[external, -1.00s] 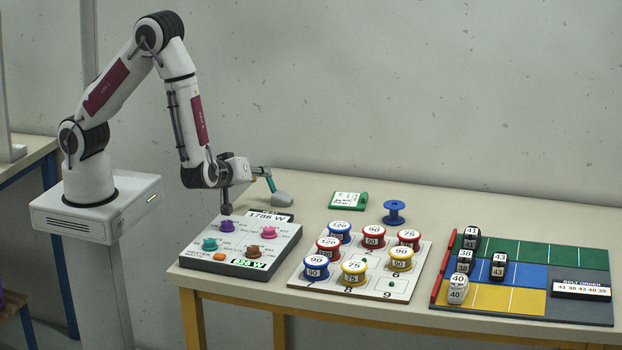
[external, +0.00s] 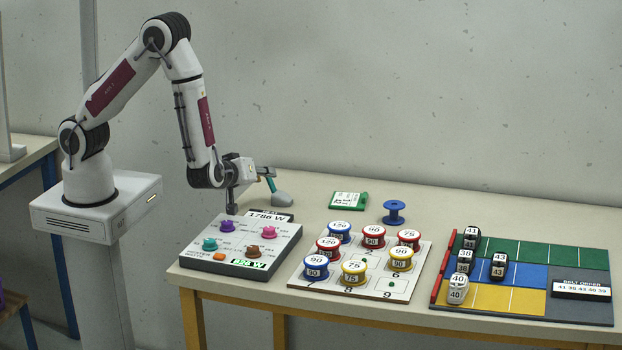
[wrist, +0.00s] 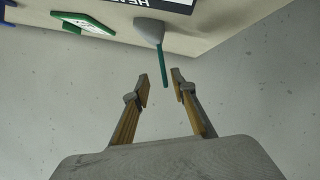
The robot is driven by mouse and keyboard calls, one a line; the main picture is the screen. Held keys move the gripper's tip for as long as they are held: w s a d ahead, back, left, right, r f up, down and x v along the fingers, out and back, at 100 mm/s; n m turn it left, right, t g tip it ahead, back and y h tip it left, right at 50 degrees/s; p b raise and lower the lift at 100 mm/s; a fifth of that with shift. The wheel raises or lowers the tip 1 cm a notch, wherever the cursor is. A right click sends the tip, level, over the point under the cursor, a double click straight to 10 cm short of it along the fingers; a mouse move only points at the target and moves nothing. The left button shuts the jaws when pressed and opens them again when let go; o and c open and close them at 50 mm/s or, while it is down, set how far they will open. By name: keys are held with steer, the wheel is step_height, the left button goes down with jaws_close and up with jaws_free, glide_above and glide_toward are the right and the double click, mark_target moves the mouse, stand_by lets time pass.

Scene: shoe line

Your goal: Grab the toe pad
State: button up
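The only pad-like tool near my gripper, which I take for the toe pad (external: 282,198), is a grey rounded head with a thin teal handle. It rests on the table behind the button panel, its handle tilted up towards my gripper. In the wrist view the grey head (wrist: 149,33) is at the top and the teal handle (wrist: 163,64) points down. My gripper (wrist: 161,86) is open. The handle's end shows between the two fingertips, with gaps on both sides; its exact depth is hard to tell. In the external view my gripper (external: 266,173) is by the handle's upper end.
A grey button panel (external: 205,264) stands in front of the pad. A green-framed card (external: 348,200) and a blue spool (external: 394,211) lie to the right. Further right are a board of numbered spools (external: 408,284) and a coloured tray (external: 520,300). A wall stands behind the table.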

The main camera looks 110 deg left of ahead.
steer(key=shift+a, duration=0.15)
steer(key=shift+s+x, duration=0.15)
steer(key=shift+x, duration=0.55)
steer(key=shift+s+x, duration=0.15)
steer(key=shift+x, duration=1.65)
steer(key=shift+f, duration=0.15)
jaws_close()
